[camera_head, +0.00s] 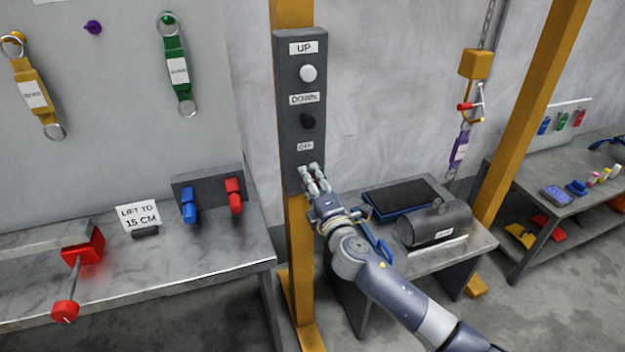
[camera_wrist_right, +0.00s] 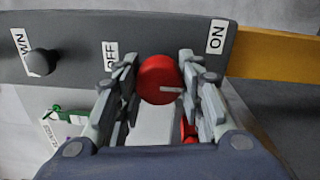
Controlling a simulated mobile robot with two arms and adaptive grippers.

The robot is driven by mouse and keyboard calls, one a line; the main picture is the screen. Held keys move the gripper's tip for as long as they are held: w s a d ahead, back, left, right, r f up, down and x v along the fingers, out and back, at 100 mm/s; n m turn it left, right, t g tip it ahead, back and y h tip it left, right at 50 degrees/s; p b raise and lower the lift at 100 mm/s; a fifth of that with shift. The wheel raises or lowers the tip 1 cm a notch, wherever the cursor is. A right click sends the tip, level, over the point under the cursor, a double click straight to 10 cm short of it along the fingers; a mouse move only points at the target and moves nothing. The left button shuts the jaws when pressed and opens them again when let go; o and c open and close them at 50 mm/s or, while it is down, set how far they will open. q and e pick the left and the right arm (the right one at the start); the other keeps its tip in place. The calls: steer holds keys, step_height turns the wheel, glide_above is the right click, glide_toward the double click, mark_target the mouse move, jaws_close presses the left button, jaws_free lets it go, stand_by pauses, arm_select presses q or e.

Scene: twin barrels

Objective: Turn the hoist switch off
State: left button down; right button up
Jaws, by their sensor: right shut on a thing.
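The hoist control panel (camera_head: 290,110) is a dark grey box on a yellow post, with an UP white button (camera_head: 308,73), a DOWN black button (camera_head: 308,121) and an OFF label (camera_head: 305,146). In the right wrist view, the round red switch knob (camera_wrist_right: 158,78) sits between the OFF label (camera_wrist_right: 109,54) and the ON label (camera_wrist_right: 215,38). Its pale mark points to the ON side. My right gripper (camera_head: 316,178) is at the panel's lower end, its fingers (camera_wrist_right: 160,88) shut on either side of the knob. The gripper hides the knob in the head view. My left gripper is not in view.
A chain hoist with a yellow block (camera_head: 474,64) hangs at the right, a purple tag (camera_head: 460,147) below it. A dark cylinder (camera_head: 438,224) and a blue-edged tray (camera_head: 400,197) rest on the low bench. The left bench holds a red-ended bar (camera_head: 83,250).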

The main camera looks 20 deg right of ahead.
steer(key=shift+n, duration=0.3)
steer(key=o, duration=1.1)
steer(key=s, duration=1.2)
steer(key=shift+d+f, duration=0.15)
steer(key=shift+f, duration=0.05)
